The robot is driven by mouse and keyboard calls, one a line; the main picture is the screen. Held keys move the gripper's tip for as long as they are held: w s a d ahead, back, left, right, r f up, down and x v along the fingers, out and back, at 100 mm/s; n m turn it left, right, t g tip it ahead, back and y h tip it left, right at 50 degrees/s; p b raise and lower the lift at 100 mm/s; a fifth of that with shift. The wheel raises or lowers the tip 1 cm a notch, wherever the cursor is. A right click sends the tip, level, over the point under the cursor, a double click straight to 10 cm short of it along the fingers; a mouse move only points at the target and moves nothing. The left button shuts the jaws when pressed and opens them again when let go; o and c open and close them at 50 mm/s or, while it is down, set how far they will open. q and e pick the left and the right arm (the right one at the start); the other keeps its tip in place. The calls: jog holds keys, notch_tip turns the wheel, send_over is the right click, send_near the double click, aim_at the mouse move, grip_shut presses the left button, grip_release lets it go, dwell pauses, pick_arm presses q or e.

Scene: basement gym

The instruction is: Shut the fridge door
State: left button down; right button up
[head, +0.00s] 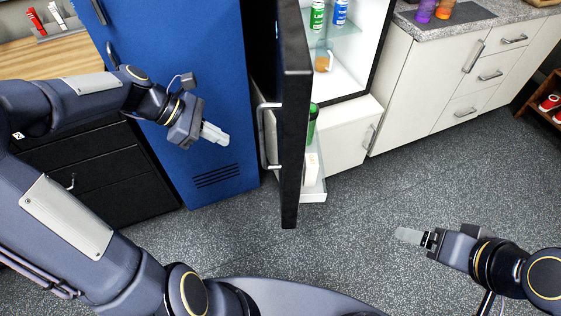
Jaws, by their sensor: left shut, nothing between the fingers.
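The fridge door (295,120) is black and stands wide open, seen nearly edge-on in the middle of the head view. Its metal handle (264,138) is on the left face. The lit white fridge interior (360,65) is to the right of the door, with cans and a jar on its shelves. My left gripper (215,134) is shut and empty, left of the handle and apart from it, in front of the blue locker. My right gripper (411,237) is over the floor at lower right, away from the door; its fingers look closed together.
A blue locker (205,60) stands left of the door. White cabinets (440,85) with a counter run to the right. A green bottle (312,122) and a white carton (311,169) sit in the door's inner shelf. The grey floor (370,195) in front is clear.

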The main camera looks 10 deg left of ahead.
aim_at(263, 153)
pick_arm(q)
jog(key=d+r+b+x, duration=0.1)
jog(key=r+x, duration=0.1)
jog(key=x, duration=1.1)
jog(key=shift+w+d, duration=0.3)
jog(key=shift+d, duration=0.05)
jog(key=shift+d, duration=0.1)
